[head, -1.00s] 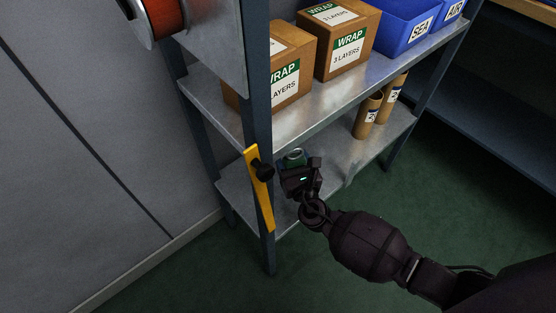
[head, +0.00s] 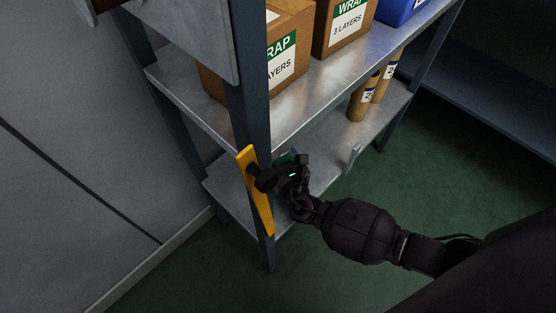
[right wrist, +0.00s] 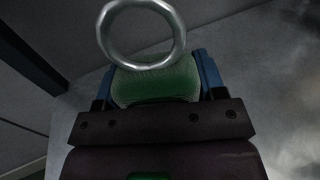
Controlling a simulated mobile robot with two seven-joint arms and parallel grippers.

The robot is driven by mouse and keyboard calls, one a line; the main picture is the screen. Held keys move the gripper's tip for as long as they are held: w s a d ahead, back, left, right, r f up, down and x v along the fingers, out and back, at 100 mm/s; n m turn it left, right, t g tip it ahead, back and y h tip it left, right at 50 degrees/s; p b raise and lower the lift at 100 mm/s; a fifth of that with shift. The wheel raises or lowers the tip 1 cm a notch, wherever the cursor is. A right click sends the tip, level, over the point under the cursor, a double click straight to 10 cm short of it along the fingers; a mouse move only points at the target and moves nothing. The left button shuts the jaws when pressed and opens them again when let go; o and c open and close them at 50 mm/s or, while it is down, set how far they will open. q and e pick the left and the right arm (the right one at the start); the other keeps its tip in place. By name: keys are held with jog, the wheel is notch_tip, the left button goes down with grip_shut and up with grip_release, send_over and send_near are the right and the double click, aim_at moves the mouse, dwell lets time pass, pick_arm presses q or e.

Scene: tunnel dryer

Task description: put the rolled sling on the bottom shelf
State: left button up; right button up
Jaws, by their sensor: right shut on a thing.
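The rolled sling (right wrist: 158,84) is a green roll between the two blue fingertips of my right gripper (right wrist: 155,85) in the right wrist view. A metal ring (right wrist: 141,35) shows just in front of it. In the head view, my right gripper (head: 284,164) is shut on the sling at the bottom shelf (head: 323,170), near its left front post. Only a small bit of green shows there, the rest being hidden by the gripper. I cannot tell whether the sling touches the shelf. My left gripper is not in view.
A yellow bar (head: 254,190) with a black knob is on the front post (head: 252,120), close to my right gripper. Cardboard tubes (head: 363,101) stand on the bottom shelf to the right. Boxes (head: 286,60) and a blue bin (head: 400,10) sit on the shelf above.

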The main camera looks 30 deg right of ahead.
jog(key=shift+f, duration=0.9)
jog(key=o, duration=1.1)
jog(key=shift+f, duration=0.15)
jog(key=shift+c, duration=0.2)
